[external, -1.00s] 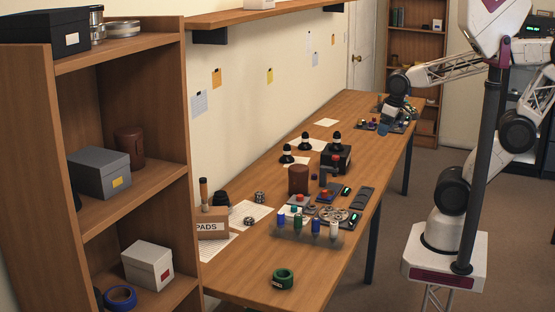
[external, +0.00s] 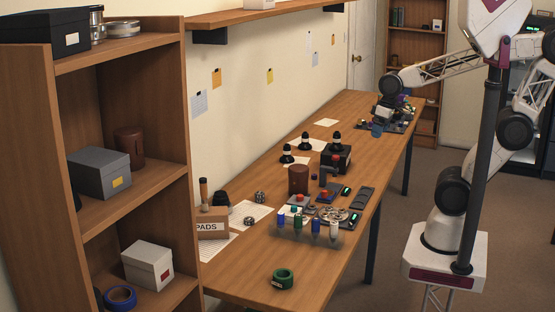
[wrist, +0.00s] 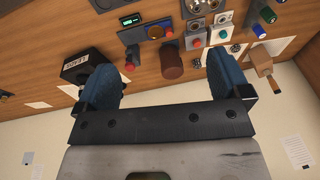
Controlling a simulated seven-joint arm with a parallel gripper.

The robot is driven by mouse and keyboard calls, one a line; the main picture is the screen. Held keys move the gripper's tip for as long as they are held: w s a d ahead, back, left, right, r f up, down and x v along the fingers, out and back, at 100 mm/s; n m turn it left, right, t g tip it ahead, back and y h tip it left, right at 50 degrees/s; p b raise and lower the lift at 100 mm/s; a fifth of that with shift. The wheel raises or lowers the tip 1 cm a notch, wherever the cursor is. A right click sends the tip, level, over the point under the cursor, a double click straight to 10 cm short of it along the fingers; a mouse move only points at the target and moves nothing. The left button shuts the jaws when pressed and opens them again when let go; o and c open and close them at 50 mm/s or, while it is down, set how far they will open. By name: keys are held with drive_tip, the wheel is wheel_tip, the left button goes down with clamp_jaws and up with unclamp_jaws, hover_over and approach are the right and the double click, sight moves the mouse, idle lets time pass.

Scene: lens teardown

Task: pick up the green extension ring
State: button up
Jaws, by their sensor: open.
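A green ring (external: 283,279) with a pale label lies flat near the front end of the long wooden table in the external view. It looks like a tape roll, and I cannot tell whether it is the extension ring. No green ring is clear in the wrist view. The parts under the gripper are too small to tell apart.
A brown cylinder (external: 298,179), a black box (external: 336,158) and several coloured bottles (external: 316,226) stand mid-table. A shelf unit (external: 120,235) stands at left. The table around the green ring is clear.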

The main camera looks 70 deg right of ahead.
drive_tip(key=w+a+f+m+g+y, duration=0.1)
drive_tip(key=w+a+f+y, duration=0.1)
drive_tip(key=w+a, duration=0.35)
drive_tip(key=w+a+f+m+g+y, duration=0.2)
drive_tip(key=a+y, duration=0.1)
drive_tip(key=a, duration=0.6)
drive_tip(key=m+g+y, duration=0.3)
drive_tip(key=m+y, duration=0.3)
drive_tip(key=m, duration=0.2)
approach(284, 271)
drive_tip(key=s+d+r, duration=0.2)
drive_tip(key=d+r, duration=0.5)
drive_tip(key=a+f+m, duration=0.2)
drive_tip(key=a+f, duration=0.2)
drive_tip(key=a+f+m+t+y, duration=0.1)
drive_tip(key=a+f+m, duration=0.1)
drive_tip(key=a+f, duration=0.2)
drive_tip(key=shift+w+a+f, duration=0.15)
drive_tip(key=shift+a+f, duration=0.2)
drive_tip(key=shift+a, duration=0.3)
drive_tip(key=shift+a+f+y, duration=0.3)
drive_tip(key=shift+a+f, duration=0.05)
drive_tip(key=shift+a, duration=0.05)
drive_tip(key=shift+x, duration=1.25)
drive_tip(key=shift+f, duration=0.1)
